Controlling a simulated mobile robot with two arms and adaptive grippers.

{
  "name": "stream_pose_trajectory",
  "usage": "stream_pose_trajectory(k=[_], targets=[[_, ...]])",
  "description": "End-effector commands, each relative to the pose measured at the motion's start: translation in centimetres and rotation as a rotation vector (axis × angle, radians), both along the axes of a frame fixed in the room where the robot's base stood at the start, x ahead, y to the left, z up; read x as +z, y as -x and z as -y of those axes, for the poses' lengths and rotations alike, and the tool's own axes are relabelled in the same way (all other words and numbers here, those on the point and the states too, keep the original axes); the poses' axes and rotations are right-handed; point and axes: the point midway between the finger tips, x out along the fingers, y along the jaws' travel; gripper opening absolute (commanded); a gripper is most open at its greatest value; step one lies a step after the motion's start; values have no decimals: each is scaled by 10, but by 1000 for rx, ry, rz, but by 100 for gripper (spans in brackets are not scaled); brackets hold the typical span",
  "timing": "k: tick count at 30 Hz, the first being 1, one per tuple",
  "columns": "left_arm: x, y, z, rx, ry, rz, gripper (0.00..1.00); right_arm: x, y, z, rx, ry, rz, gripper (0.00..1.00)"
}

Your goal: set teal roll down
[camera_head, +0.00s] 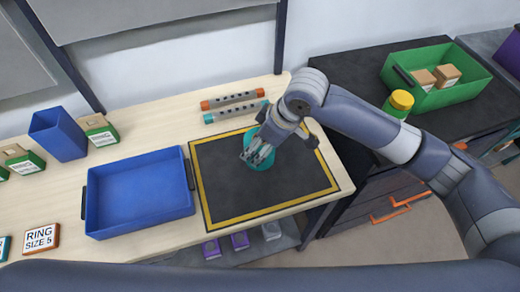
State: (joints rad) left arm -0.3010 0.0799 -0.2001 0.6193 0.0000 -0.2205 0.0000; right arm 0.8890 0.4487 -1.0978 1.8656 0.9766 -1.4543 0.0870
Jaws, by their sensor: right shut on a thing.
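My right gripper (257,157) reaches down over the black mat with a yellow border (225,185) on the wooden table. It is shut on the teal roll (252,140), whose curved rim shows around the fingers. Most of the roll is hidden by the gripper and wrist. The roll is over the upper middle of the mat; I cannot tell whether it touches the mat. My left gripper is not in view.
An empty blue tray (138,193) stands left of the mat. Orange-ended and teal-ended bars (233,100) lie behind the mat. A blue bin (58,134) and small boxes are at the left. On the dark counter are a green crate (450,95) and a yellow-lidded jar (400,101).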

Motion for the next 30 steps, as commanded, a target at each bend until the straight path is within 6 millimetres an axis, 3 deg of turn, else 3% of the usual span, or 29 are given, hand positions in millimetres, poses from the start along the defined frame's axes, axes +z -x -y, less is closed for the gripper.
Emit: stream_pose_trajectory(k=[11, 21, 22, 24, 30], targets=[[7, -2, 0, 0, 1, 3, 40, -39, 0, 0, 0, 0, 1, 31], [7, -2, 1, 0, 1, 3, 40, -43, -1, 0, -1, -2, 3, 31], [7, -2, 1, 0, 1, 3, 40, -43, -1, 0, -1, 0, 2, 71], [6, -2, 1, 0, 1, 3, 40, -43, -1, 0, -1, 0, 2, 84], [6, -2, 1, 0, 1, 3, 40, -43, -1, 0, -1, 0, 2, 84]])
